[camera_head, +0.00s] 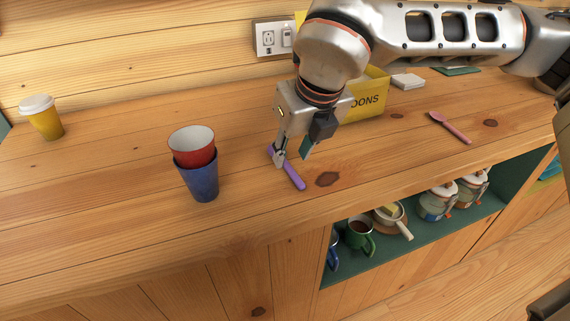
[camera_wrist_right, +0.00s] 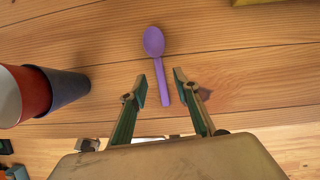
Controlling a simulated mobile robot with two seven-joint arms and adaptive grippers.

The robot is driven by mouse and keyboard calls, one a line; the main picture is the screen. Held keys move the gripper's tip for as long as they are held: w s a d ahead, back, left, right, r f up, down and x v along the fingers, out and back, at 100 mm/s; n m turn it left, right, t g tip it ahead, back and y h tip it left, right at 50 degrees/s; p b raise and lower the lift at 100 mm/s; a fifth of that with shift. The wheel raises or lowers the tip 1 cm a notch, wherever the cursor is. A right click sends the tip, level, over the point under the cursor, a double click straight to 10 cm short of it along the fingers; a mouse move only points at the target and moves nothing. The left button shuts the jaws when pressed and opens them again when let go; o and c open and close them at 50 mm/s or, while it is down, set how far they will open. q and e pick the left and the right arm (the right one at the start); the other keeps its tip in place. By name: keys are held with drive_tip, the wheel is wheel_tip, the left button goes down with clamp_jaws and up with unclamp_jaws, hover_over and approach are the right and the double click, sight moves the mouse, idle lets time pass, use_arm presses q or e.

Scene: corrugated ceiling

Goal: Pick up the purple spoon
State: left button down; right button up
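The purple spoon (camera_head: 292,174) lies on the wooden counter. In the right wrist view the spoon (camera_wrist_right: 155,45) has its bowl away from me and its handle end between the fingertips. My right gripper (camera_head: 292,157) is open, pointing down at the spoon. In the wrist view the gripper (camera_wrist_right: 161,88) has a finger on each side of the handle, with gaps showing. I cannot tell how far the fingertips are above the counter. My left gripper is not in view.
A red cup (camera_head: 191,151) sits in a blue cup (camera_head: 200,182) left of the spoon. A yellow box (camera_head: 370,100) stands behind my gripper. A pink spoon (camera_head: 452,128) lies to the right. A yellow lidded cup (camera_head: 45,122) stands far left. Mugs sit on a shelf below.

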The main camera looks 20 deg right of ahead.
sight(288, 165)
drive_tip(key=x, duration=0.3)
drive_tip(key=shift+f, duration=0.15)
drive_tip(key=c, duration=0.8)
